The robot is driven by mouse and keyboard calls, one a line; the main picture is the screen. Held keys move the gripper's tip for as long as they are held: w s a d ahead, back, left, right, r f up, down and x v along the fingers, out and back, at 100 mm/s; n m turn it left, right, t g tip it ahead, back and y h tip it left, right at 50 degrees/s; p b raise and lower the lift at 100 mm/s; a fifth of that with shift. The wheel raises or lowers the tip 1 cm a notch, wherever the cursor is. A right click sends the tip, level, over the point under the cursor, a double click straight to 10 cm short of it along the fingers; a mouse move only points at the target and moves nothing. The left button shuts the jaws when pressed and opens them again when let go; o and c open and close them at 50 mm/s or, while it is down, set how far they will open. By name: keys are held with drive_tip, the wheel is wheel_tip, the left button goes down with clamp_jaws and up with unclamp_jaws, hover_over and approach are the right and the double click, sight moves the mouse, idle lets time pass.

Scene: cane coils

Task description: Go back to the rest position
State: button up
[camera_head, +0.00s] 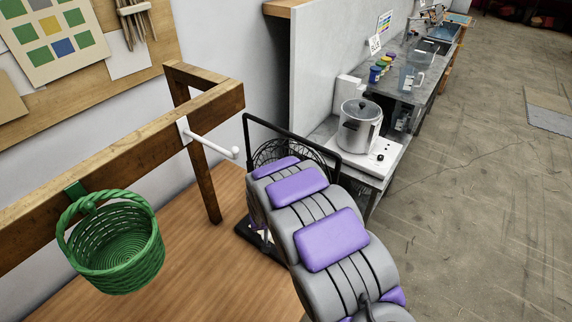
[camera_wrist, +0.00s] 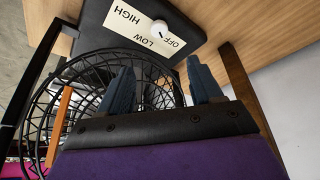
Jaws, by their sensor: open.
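My gripper (camera_wrist: 162,75) shows in the wrist view with its two dark blue fingers apart and nothing between them. Behind the fingers is a black fan (camera_wrist: 90,75) with a round wire cage. Its base carries a white label (camera_wrist: 135,30) reading OFF, LOW and HIGH, with a white knob (camera_wrist: 160,30). In the head view my grey and purple arm reaches away towards the fan (camera_head: 285,150) and hides much of it. My fingertips are hidden there. I cannot tell whether they touch the fan.
A green basket (camera_head: 112,250) hangs from a wooden beam (camera_head: 120,140) at the left. A white peg (camera_head: 212,140) sticks out of the beam. A steel pot (camera_head: 360,125) stands on a white burner unit (camera_head: 382,157). Open concrete floor (camera_head: 480,190) lies at the right.

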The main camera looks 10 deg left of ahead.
drive_tip(key=s+d+r+m+g+h+b, duration=0.1)
drive_tip(key=s+d+r, duration=0.2)
drive_tip(key=d+r, duration=0.35)
drive_tip(key=s+d+r+m+b, duration=0.1)
drive_tip(key=s+d+r, duration=0.25)
drive_tip(key=d, duration=0.55)
drive_tip(key=s+d+r+m+g+h+b, duration=0.1)
drive_tip(key=s+d+r, duration=0.35)
drive_tip(key=d, duration=0.35)
drive_tip(key=s+d+r+m+g+b, duration=0.1)
drive_tip(key=s+d, duration=0.4)
drive_tip(key=s, duration=0.8)
drive_tip(key=s+d+r+g+b, duration=0.2)
drive_tip(key=s+d+r, duration=0.2)
drive_tip(key=s, duration=0.9)
drive_tip(key=shift+d+m+g, duration=0.4)
drive_tip(key=shift+d, duration=0.15)
drive_tip(key=shift+r, duration=0.1)
